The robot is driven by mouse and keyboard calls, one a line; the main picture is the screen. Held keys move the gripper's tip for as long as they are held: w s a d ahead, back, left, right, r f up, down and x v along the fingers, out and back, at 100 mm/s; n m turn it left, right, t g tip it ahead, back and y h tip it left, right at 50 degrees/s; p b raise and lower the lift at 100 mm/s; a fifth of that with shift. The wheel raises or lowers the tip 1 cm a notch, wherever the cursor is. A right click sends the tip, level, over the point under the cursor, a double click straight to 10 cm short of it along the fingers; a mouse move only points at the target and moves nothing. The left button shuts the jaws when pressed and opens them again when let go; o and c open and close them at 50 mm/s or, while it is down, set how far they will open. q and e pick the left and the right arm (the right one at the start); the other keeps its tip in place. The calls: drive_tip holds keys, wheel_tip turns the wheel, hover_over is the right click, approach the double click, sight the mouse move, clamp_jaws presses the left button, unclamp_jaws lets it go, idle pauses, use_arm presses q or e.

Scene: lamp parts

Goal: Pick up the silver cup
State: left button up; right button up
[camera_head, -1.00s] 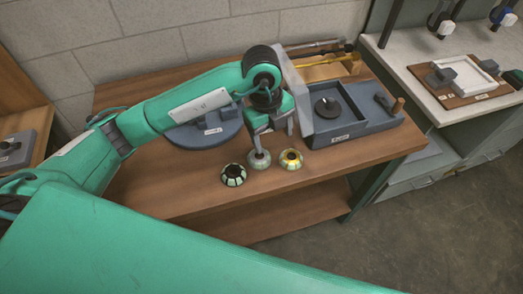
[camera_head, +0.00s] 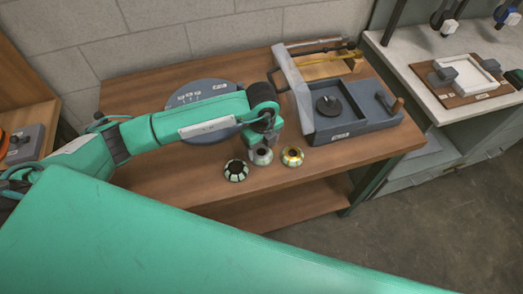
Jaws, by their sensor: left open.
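The silver cup (camera_head: 262,157) stands on the wooden table (camera_head: 190,185), the middle one of three small round cups. A black-topped cup (camera_head: 236,171) is to its left and a gold-topped cup (camera_head: 292,156) to its right. My left gripper (camera_head: 261,143) is open and points down right at the silver cup, hiding its back side. I cannot tell whether the fingers touch the cup. My right gripper is not in view.
A grey tray with a black disc (camera_head: 340,137) stands behind and right of the cups. A round grey plate (camera_head: 198,91) lies behind my left arm. The table front is bare. A white counter (camera_head: 420,65) is at the right.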

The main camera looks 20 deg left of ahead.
use_arm(q)
drive_tip(key=shift+a+f, duration=0.1)
drive_tip(key=shift+f, duration=1.35)
drive_tip(key=c, duration=0.7)
drive_tip(key=shift+c, duration=0.2)
drive_tip(key=shift+r, duration=0.15)
